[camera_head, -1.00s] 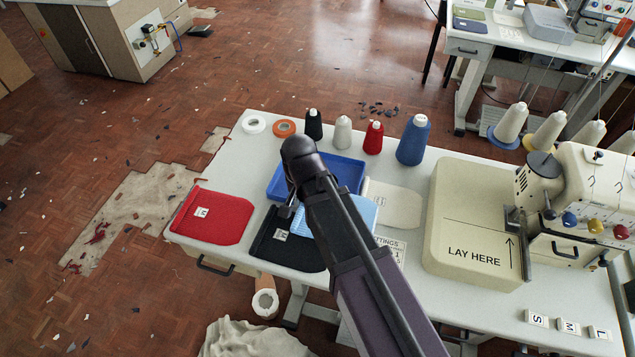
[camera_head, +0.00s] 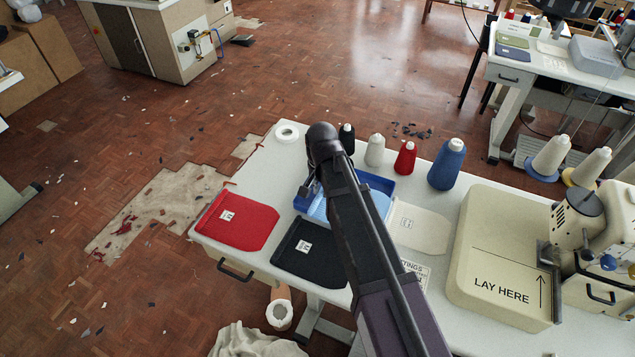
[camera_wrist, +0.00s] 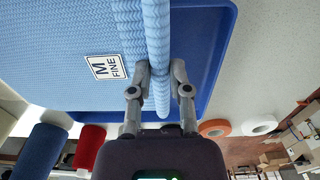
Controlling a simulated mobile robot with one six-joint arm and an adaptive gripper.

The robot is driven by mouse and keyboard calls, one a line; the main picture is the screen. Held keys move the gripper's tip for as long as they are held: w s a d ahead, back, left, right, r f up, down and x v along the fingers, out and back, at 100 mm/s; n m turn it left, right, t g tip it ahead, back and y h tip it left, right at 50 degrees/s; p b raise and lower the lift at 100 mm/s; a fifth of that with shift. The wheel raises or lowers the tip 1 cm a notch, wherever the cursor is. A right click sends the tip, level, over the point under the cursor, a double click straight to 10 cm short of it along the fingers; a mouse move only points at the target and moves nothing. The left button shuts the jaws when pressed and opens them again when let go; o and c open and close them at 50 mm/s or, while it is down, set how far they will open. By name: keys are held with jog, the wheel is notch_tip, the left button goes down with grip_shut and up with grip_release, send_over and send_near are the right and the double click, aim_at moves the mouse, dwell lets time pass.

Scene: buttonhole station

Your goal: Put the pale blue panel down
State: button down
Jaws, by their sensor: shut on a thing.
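The pale blue panel (camera_head: 381,203) is ribbed and carries a white label reading "M FINE" in the wrist view (camera_wrist: 60,45). My gripper (camera_wrist: 160,90) is shut on a raised fold of it. In the head view my gripper (camera_head: 312,188) is at the blue tray (camera_head: 377,181), and my arm hides much of the panel and tray. The panel lies over or in the tray; I cannot tell whether it touches the tray floor. The tray's rim also shows in the wrist view (camera_wrist: 222,60).
A red panel (camera_head: 236,221) and a black panel (camera_head: 308,252) lie to the left and front of the tray. A cream panel (camera_head: 420,228) lies to its right. Several thread cones, such as the blue one (camera_head: 447,165), stand behind. A cream machine bed (camera_head: 495,240) is at right.

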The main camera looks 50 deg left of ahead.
jog(key=w+a, duration=0.1)
jog(key=a, duration=0.2)
jog(key=w+a, duration=0.1)
jog(key=shift+w+a+f, duration=0.25)
jog(key=shift+w+a, duration=0.05)
jog(key=shift+w+a, duration=0.2)
jog(key=shift+a, duration=0.2)
jog(key=shift+w+a+f+b, duration=0.15)
jog(key=shift+a+f+b, duration=0.15)
jog(key=shift+b, duration=0.2)
jog(key=shift+d+f+b, duration=0.15)
jog(key=shift+f+b, duration=1.4)
jog(key=shift+f, duration=0.1)
jog(key=c, duration=0.9)
grip_release()
jog(key=shift+o, duration=0.2)
jog(key=shift+r, duration=0.2)
